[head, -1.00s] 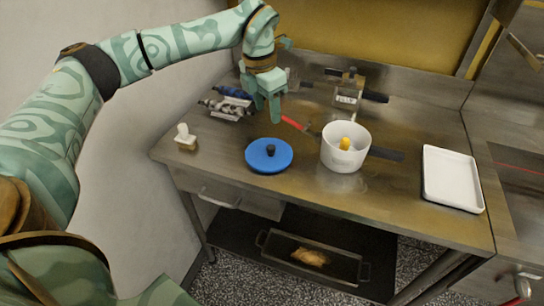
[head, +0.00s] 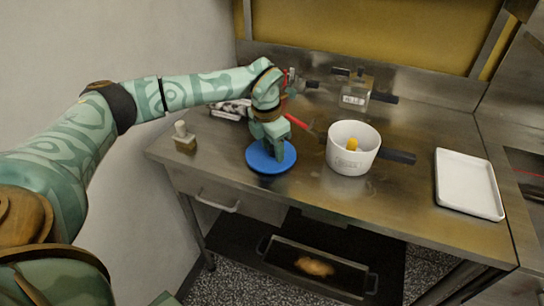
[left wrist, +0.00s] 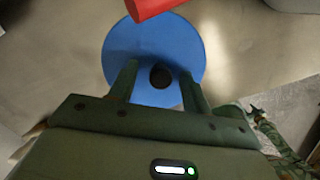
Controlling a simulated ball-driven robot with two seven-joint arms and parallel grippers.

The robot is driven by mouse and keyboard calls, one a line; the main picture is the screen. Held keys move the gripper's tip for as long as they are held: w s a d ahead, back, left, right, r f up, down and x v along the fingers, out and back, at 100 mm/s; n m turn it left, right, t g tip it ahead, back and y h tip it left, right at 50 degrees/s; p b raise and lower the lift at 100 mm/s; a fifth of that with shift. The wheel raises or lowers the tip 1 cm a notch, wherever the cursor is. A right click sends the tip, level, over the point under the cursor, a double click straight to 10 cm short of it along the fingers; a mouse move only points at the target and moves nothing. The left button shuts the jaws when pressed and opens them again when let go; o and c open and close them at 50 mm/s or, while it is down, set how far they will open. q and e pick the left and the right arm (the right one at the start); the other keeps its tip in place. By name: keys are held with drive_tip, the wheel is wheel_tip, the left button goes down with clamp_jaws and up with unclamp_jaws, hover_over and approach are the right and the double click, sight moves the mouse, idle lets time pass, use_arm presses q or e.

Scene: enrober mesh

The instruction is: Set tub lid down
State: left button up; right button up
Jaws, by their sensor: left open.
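The tub lid (head: 285,164) is a blue disc with a dark knob, lying flat on the steel table near its front edge. In the left wrist view the lid (left wrist: 182,50) shows with its knob (left wrist: 160,77) between my fingers. My left gripper (head: 271,153) is open, pointing down just over the lid; its fingers (left wrist: 158,78) stand either side of the knob with gaps. The white tub (head: 352,160) stands open to the right of the lid, with something yellow inside. My right gripper is not in view.
A red-handled tool (head: 301,124) lies between lid and tub; its red part (left wrist: 155,8) also crosses the wrist view's top. A brush (head: 184,140) stands left, a white tray (head: 468,183) lies right. A metal block (head: 355,95) stands behind.

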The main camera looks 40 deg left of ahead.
use_arm(q)
drive_tip(key=shift+r, duration=0.15)
clamp_jaws()
drive_tip(key=shift+r, duration=0.1)
